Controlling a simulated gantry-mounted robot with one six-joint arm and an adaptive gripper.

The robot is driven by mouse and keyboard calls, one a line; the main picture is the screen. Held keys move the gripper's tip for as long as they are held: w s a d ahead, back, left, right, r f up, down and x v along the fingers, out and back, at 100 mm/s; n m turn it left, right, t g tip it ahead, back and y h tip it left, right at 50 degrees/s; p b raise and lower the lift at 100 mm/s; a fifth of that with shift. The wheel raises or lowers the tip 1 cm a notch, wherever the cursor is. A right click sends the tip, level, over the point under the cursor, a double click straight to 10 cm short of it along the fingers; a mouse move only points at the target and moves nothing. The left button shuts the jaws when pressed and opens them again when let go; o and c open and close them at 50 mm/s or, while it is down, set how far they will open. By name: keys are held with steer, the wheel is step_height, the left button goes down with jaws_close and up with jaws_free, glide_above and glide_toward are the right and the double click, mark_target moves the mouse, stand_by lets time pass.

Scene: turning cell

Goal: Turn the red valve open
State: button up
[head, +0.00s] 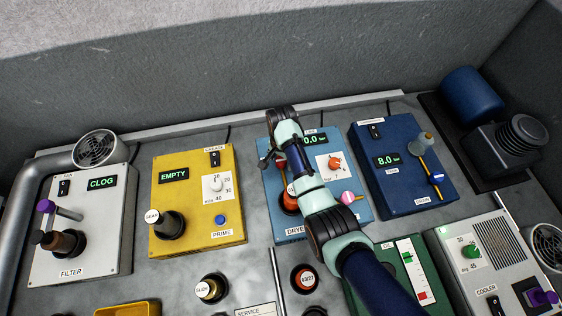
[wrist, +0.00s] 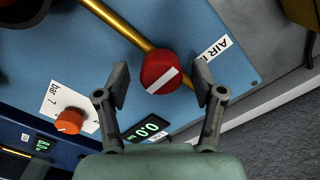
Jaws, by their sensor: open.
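The red valve (wrist: 160,68) is a round red knob with a white bar, set on a brass pipe (wrist: 118,25) on the light blue dryer panel (wrist: 205,110). The white bar lies across the line of the pipe. In the wrist view my gripper (wrist: 162,80) is open, with one finger on each side of the valve and visible gaps between them and the knob. In the head view my gripper (head: 268,159) is over the upper left of the light blue panel (head: 355,208), and my arm hides most of the valve there. The panel's display (head: 314,139) reads 0.0 bar.
An orange-red dial (head: 335,163) and a pink-and-white knob (head: 348,198) are on the same panel. A yellow panel (head: 194,241) stands to the left, and a dark blue panel (head: 405,205) reading 8.0 bar stands to the right. A green panel (head: 388,285) is below.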

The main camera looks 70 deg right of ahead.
steer(key=shift+f, duration=0.3)
steer(key=c, duration=1.1)
steer(key=shift+r, duration=0.1)
steer(key=shift+c, duration=0.2)
steer(key=shift+n+p, duration=0.3)
steer(key=n+p, duration=0.2)
steer(key=shift+r+n, duration=0.15)
steer(key=shift+n, duration=0.25)
steer(key=n+p, duration=0.2)
steer(key=n, duration=0.3)
steer(key=n+p, duration=0.1)
steer(key=n, duration=0.4)
steer(key=shift+f+n+p, duration=0.2)
steer(key=shift+n+p, duration=0.1)
steer(key=shift+n, duration=2)
